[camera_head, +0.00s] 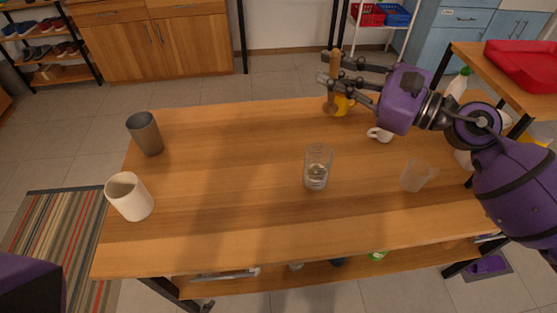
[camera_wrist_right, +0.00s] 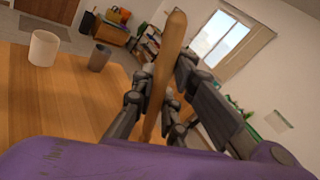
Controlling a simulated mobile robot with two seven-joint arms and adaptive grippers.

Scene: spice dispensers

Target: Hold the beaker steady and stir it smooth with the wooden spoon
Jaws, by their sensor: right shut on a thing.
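A clear glass beaker (camera_head: 317,170) stands upright near the middle of the wooden table, with clear contents low in it. My right gripper (camera_head: 331,84) is shut on the wooden spoon (camera_head: 334,72), which it holds roughly upright over the table's far right part. The spoon also shows between the fingers in the right wrist view (camera_wrist_right: 171,65). The gripper is behind and above the beaker, apart from it. My left gripper is out of view.
A white mug (camera_head: 380,134) and a translucent cup (camera_head: 414,176) stand right of the beaker. A grey cup (camera_head: 146,134) and a cream cup (camera_head: 129,196) stand at the table's left end. The table between them and the beaker is clear. A shelf with a red tray (camera_head: 525,65) is at the right.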

